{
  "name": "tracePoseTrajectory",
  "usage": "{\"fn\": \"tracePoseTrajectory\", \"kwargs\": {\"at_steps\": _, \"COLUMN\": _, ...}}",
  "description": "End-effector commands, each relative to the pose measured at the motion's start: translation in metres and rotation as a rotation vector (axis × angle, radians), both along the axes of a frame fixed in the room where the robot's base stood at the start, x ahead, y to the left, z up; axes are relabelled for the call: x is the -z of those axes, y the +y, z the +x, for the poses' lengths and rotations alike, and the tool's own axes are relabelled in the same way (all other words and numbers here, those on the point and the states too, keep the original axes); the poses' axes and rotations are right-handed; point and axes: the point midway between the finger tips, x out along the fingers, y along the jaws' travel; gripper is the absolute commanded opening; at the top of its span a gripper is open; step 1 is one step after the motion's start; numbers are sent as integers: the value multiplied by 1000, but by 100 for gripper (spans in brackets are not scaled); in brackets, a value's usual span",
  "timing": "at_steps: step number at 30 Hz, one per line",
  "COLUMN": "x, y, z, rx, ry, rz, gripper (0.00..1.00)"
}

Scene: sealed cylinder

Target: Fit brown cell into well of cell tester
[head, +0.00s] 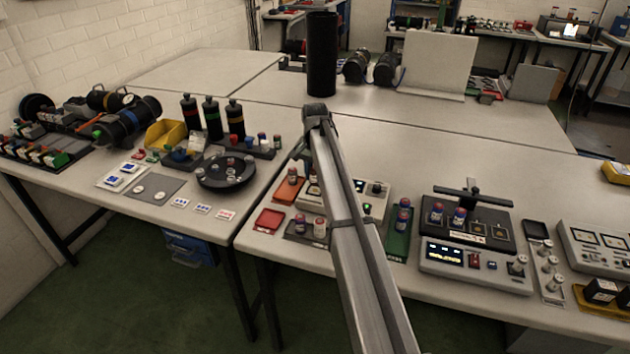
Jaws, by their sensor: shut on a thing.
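My arm crosses the middle of the head view from the lower edge up to a joint above the table. My gripper is hidden behind it, so its fingers and anything in them do not show. A grey bench device (440,262) with a lit display and a black top deck holds small red-and-blue cells (437,212). A second pale device (376,188) with a green light is partly covered by my arm. I cannot tell which is the cell tester. No cell is clearly identifiable as the brown one; a pale, brownish cell (320,228) stands left of my arm.
A red tray (269,220), an orange tray (288,190) and a green tray (398,245) lie close around my arm. A round black tray (225,172) stands on the left table. A tall black cylinder (321,55) stands behind. The table's middle right is clear.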

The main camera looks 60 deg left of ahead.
Motion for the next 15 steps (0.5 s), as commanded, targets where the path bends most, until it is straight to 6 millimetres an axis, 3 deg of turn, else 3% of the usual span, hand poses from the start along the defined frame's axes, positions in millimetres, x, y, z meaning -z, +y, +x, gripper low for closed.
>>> {"fn": "tracePoseTrajectory", "kwargs": {"at_steps": 6, "x": 24, "y": 0, "z": 0, "rx": 0, "ry": 0, "rz": 0, "gripper": 3}}
{"fn": "tracePoseTrajectory", "kwargs": {"at_steps": 15, "x": 25, "y": 0, "z": 0, "rx": 0, "ry": 0, "rz": 0, "gripper": 3}}
